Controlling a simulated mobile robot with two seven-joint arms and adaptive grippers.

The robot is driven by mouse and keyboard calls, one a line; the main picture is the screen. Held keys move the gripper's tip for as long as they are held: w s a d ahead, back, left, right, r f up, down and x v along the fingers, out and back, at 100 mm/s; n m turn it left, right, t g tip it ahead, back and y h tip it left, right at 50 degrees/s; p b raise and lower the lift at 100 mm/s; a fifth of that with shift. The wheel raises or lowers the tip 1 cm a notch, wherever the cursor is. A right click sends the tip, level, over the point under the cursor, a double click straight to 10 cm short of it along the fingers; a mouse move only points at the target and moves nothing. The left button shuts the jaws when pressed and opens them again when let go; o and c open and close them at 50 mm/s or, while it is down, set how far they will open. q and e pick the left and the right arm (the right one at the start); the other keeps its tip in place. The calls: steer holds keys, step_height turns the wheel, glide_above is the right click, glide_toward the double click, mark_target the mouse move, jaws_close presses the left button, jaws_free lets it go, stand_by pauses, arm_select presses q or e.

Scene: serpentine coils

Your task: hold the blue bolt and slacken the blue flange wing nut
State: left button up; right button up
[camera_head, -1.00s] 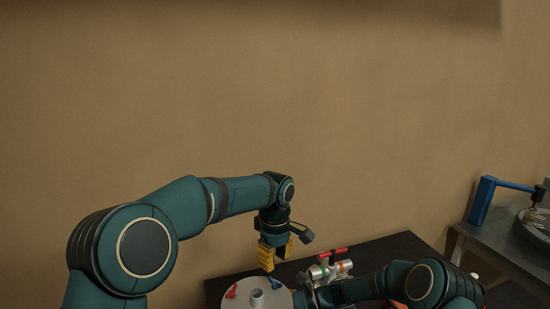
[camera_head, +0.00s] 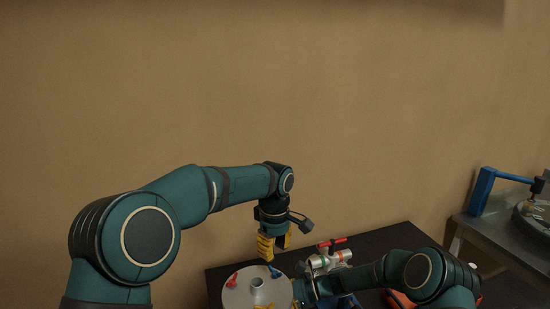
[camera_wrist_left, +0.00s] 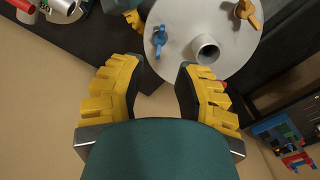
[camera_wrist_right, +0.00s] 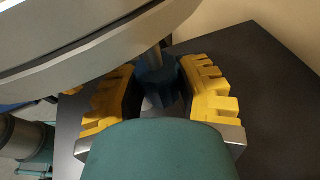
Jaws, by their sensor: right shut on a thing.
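A pale round flange (camera_head: 240,297) stands at the bottom of the head view with a short pipe stub in its middle. The blue wing nut (camera_head: 274,271) sits on its far edge; it also shows in the left wrist view (camera_wrist_left: 159,40). My left gripper (camera_head: 273,255) is open and empty just above and beside the blue nut, its fingers apart in the left wrist view (camera_wrist_left: 158,75). My right gripper (camera_wrist_right: 160,88) is below the flange rim, shut on the dark blue bolt head (camera_wrist_right: 157,72). The flange hides the upper part of the bolt.
A red wing nut (camera_head: 232,280) and an orange wing nut (camera_wrist_left: 247,12) are also on the flange. A metal valve with a red handle (camera_head: 332,258) stands behind my right arm on the black table (camera_head: 380,238). A bench with a blue clamp (camera_head: 483,190) is at right.

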mark_target(275, 269)
arm_select(q)
steer(key=shift+f, duration=3.5)
jaws_close()
